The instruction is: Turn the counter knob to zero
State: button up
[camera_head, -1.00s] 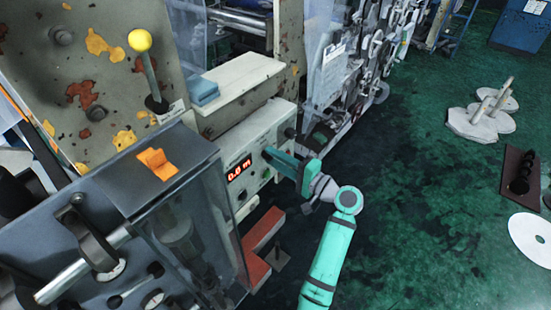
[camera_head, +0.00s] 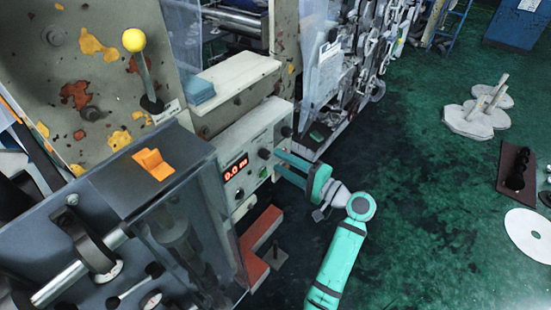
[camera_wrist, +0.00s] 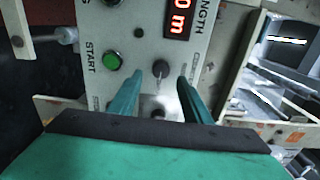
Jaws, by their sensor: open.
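The counter knob (camera_head: 264,153) is a small dark knob on the pale control panel (camera_head: 258,132), right of the red display (camera_head: 236,168), which reads 0.0 m. In the wrist view the counter knob (camera_wrist: 160,69) has a pale pointer line and lies between and beyond my fingertips. My gripper (camera_head: 278,161) is open and empty, just in front of the panel, with its teal fingers pointing at it. The fingers (camera_wrist: 159,80) seem apart from the knob. The green START button (camera_wrist: 112,61) is left of the knob in the wrist view.
A clear-sided box (camera_head: 190,245) juts out in front. A red-orange block (camera_head: 258,232) lies below the panel. Green floor (camera_head: 430,210) is open at the right.

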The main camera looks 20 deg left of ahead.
jog(key=v, duration=0.6)
jog(key=shift+s+d, duration=0.15)
jog(key=shift+d, duration=0.1)
jog(key=s+d+f+m+t+h, duration=0.1)
jog(key=s+f+m+t+h, duration=0.15)
jog(key=f, duration=0.65)
jog(key=s+f+m+t+h, duration=0.2)
jog(key=s+f+h, duration=0.15)
jog(key=f, duration=0.55)
jog(key=s+d+f+t+h, duration=0.1)
jog(key=s+d+f+h, duration=0.45)
jog(key=s+f, duration=0.4)
jog(key=s+d+r+n+t+h, duration=0.1)
jog(key=s+d+r+n+h, duration=0.15)
jog(key=s, duration=0.55)
jog(key=s+d+r+n+t+h, duration=0.1)
jog(key=s+h, duration=0.2)
jog(key=s, duration=0.5)
jog(key=s+r+n+t, duration=0.1)
jog(key=s+r+n, duration=0.4)
jog(key=s+r, duration=0.5)
jog(key=shift+a+r+t, duration=0.2)
jog(key=shift+r+t, duration=0.15)
jog(key=shift+r, duration=0.4)
